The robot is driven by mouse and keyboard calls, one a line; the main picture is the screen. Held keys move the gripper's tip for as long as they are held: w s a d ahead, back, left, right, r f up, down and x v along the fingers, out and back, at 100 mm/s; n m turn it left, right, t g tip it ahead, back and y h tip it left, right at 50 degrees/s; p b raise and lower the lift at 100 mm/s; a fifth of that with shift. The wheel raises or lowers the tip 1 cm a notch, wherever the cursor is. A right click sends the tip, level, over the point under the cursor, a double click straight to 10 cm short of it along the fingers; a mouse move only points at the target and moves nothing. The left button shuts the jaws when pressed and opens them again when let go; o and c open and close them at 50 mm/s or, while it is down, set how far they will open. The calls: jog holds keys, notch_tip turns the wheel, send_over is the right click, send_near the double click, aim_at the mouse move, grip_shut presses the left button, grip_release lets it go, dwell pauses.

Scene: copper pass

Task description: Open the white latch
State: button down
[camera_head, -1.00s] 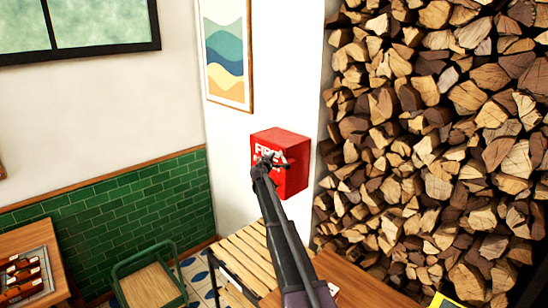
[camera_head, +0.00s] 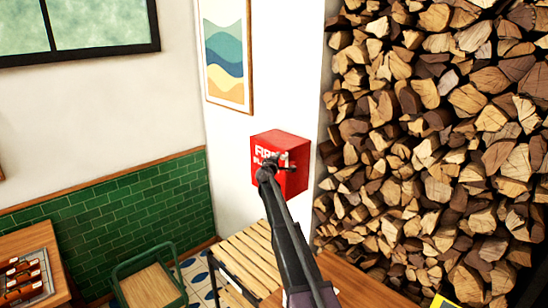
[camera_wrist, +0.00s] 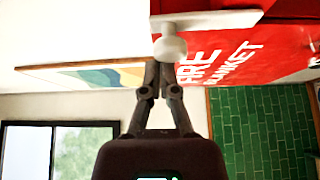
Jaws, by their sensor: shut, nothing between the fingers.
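A red fire blanket box (camera_head: 290,178) with white lettering hangs on the white wall; it also shows in the wrist view (camera_wrist: 225,68). The white latch (camera_wrist: 170,47), a plate with a round knob, is on the box at the top of the wrist view. In the head view my arm's end mostly hides the latch. My gripper (camera_wrist: 157,68) is shut and empty. Its fingertips appear right beside the knob in the wrist view; I cannot tell whether they touch it. In the head view my gripper (camera_head: 275,165) is in front of the box.
Stacked firewood (camera_head: 440,140) fills the right side. A framed wave picture (camera_head: 228,55) hangs above and left of the box. A slatted wooden table (camera_head: 245,260) and a green chair (camera_head: 150,280) stand below. A wooden table (camera_head: 30,250) holds bottles at left.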

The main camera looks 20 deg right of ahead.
jog(key=shift+s, duration=0.15)
dwell(0.5)
jog(key=shift+r, duration=0.1)
jog(key=s+a, duration=0.5)
jog(key=a, duration=0.2)
jog(key=shift+s+a+f, duration=0.2)
jog(key=shift+a+f, duration=0.15)
dwell(0.5)
